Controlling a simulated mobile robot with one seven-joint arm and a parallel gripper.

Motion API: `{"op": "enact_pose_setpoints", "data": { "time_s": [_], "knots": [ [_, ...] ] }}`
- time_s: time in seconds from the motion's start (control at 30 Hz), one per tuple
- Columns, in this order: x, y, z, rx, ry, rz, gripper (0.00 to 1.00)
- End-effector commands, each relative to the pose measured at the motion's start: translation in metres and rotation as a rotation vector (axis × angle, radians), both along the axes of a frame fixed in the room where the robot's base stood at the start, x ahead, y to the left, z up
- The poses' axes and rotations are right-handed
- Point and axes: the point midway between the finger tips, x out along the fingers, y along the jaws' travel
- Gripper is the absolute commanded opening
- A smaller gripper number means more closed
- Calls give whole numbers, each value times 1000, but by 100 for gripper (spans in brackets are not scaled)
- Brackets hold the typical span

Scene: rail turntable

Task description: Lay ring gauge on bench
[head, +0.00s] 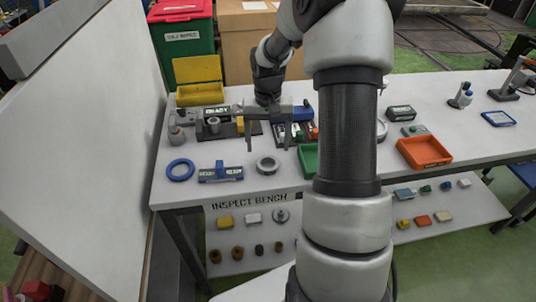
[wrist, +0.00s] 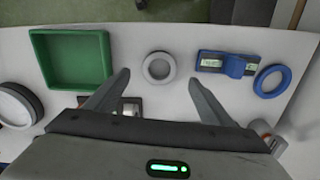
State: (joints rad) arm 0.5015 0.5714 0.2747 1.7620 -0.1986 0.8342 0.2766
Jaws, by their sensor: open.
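A grey metal ring (head: 268,158), likely the ring gauge, lies flat on the white bench (head: 240,187) near its front edge. It also shows in the wrist view (wrist: 147,67), ahead of and between the fingertips, with bench visible around it. My gripper (head: 268,148) is open and empty, fingers pointing down over the bench behind the ring. In the wrist view my gripper (wrist: 159,79) has both fingers spread and touching nothing that I can see. A blue ring (head: 169,171) lies farther left on the bench.
A blue block with display (head: 207,175) sits between the rings. A green tray (wrist: 103,62) is on the other side of the grey ring. An orange tray (head: 425,165) lies right. Small fixtures crowd the bench behind my gripper. A white panel (head: 80,140) rises at left.

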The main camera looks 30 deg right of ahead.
Motion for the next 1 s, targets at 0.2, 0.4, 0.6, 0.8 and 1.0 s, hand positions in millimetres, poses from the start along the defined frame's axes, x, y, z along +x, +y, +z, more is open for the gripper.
{"op": "enact_pose_setpoints", "data": {
  "time_s": [0.2, 0.4, 0.6, 0.8, 1.0],
  "knots": [
    [1, 0, 36, -2, -2, 0, 76],
    [0, 0, 45, -1, 0, 1, 76],
    [0, 0, 45, -1, 1, 1, 76],
    [0, 0, 45, -1, 1, 0, 76],
    [0, 0, 45, -1, 1, 0, 76]
  ]
}}
